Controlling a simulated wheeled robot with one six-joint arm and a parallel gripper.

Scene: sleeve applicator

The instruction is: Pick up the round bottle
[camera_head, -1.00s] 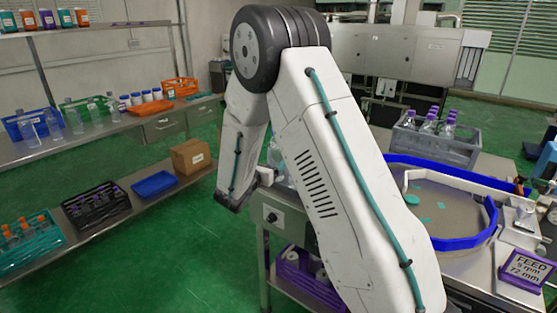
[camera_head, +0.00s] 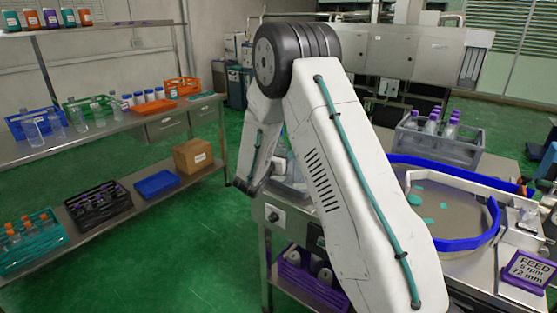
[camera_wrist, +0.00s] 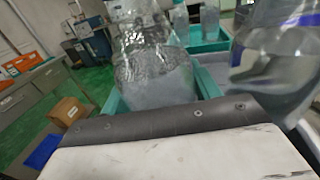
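In the wrist view, a clear rounded bottle (camera_wrist: 150,65) stands in the middle, just beyond the grey edge of my gripper (camera_wrist: 170,122). A second clear bottle (camera_wrist: 275,65) is close at the right, cut off by the frame. Both stand by a teal-rimmed crate (camera_wrist: 203,85). I cannot tell for sure which is the round bottle. My gripper's fingertips do not show, so I cannot see whether they are open or touch a bottle. In the head view my arm hides the gripper and most of this crate.
More bottles (camera_wrist: 209,20) stand behind in the wrist view. In the head view, a grey crate of purple-capped bottles (camera_head: 450,148) and a blue-rimmed round table (camera_head: 480,242) are at right. Shelves with bottles and a cardboard box (camera_head: 193,156) are at left. Green floor between is clear.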

